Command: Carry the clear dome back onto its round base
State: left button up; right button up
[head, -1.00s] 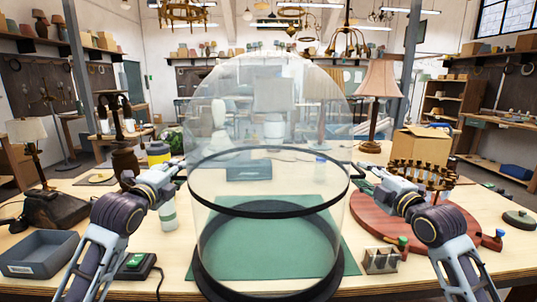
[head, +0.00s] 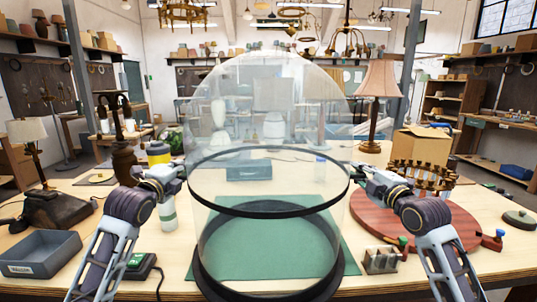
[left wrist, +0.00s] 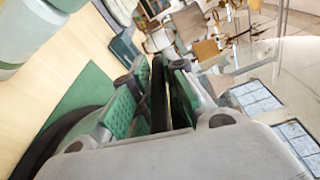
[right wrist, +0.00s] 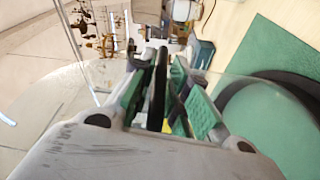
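The clear dome (head: 269,110) stands upright in the middle of the head view, with a dark band (head: 269,212) around it. Clear wall continues below the band towards the dark round base (head: 269,291) on the green mat. I cannot tell whether its lower edge touches the base. My left gripper (head: 181,170) is at the band's left side, and my right gripper (head: 356,172) at its right side. In the left wrist view the band (left wrist: 158,95) runs between parted green pads. The right wrist view shows the band (right wrist: 158,85) between the pads likewise.
A wooden turntable (head: 440,238) with a brown ring-shaped piece stands right of the base. A small metal block (head: 381,260) is close to the base. A grey tray (head: 40,254), a green-button box (head: 138,264) and a bottle (head: 168,213) are at left.

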pick_arm(q)
grip_shut()
pick_arm(e)
grip_shut()
pick_arm(q)
jog(key=shift+r, duration=0.15)
pick_arm(e)
jog(key=shift+r, duration=0.15)
